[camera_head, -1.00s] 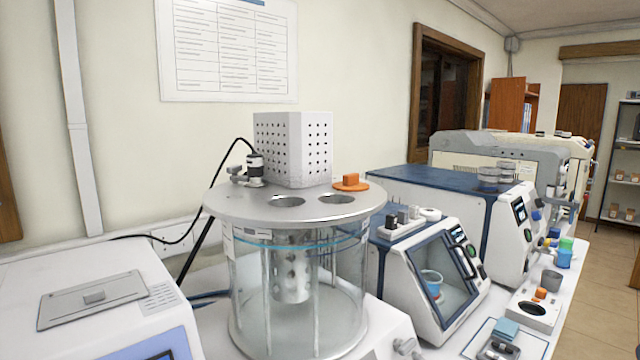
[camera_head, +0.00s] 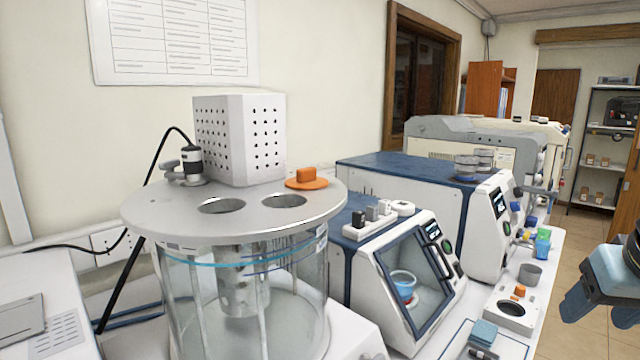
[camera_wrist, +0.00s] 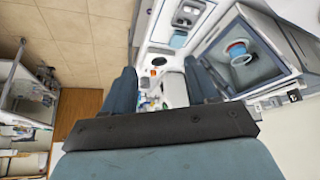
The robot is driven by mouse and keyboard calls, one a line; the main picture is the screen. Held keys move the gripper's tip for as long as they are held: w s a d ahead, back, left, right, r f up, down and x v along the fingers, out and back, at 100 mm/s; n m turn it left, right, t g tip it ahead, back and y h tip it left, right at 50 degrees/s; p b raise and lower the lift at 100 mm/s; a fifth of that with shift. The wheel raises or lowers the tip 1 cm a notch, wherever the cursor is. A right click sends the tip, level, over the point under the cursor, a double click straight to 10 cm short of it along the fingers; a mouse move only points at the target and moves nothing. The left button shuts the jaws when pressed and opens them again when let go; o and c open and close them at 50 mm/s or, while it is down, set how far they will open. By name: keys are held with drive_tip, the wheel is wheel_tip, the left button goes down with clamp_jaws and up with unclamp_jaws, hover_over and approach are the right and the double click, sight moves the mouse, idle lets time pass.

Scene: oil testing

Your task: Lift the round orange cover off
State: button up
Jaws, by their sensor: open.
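The round orange cover (camera_head: 307,184), a flat disc with a block-shaped knob, lies on the grey round lid (camera_head: 150,215) of the glass bath in the head view. It sits at the lid's back right, beside two open holes and right of the white perforated box. My gripper (camera_head: 600,305) is at the right edge of the head view, far right of the cover and apart from it. In the wrist view its two blue fingers (camera_wrist: 161,88) are spread with nothing held between them. The cover on the bath does not show in the wrist view.
The white perforated box (camera_head: 240,140) stands on the lid close to the cover. A blue-topped instrument (camera_head: 400,175) and a glass-fronted one (camera_head: 400,290) stand between the bath and my gripper. A small white device (camera_head: 515,315) has another orange knob (camera_head: 520,291).

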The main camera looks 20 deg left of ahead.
drive_tip(key=shift+o, duration=0.7)
drive_tip(key=shift+w+a+r, duration=0.15)
drive_tip(key=shift+w+a, duration=0.1)
drive_tip(key=shift+a, duration=0.1)
drive_tip(key=shift+o, duration=0.2)
drive_tip(key=w+a+r+n+t+y, duration=0.2)
drive_tip(key=w+a+r+n+y, duration=0.1)
drive_tip(key=a, duration=0.4)
drive_tip(key=shift+w+a+n+y, duration=0.3)
drive_tip(key=shift+a+n, duration=0.05)
drive_tip(key=shift+n, duration=0.15)
drive_tip(key=n+y, duration=0.8)
drive_tip(key=y, duration=0.3)
approach(309, 173)
drive_tip(key=shift+r+x, duration=0.15)
drive_tip(key=shift+x, duration=1.25)
drive_tip(key=shift+r+x, duration=0.15)
drive_tip(key=shift+x, duration=1.25)
drive_tip(key=shift+a+f, duration=0.1)
drive_tip(key=shift+x, duration=2.5)
drive_tip(key=shift+f, duration=0.1)
drive_tip(key=c, duration=1.1)
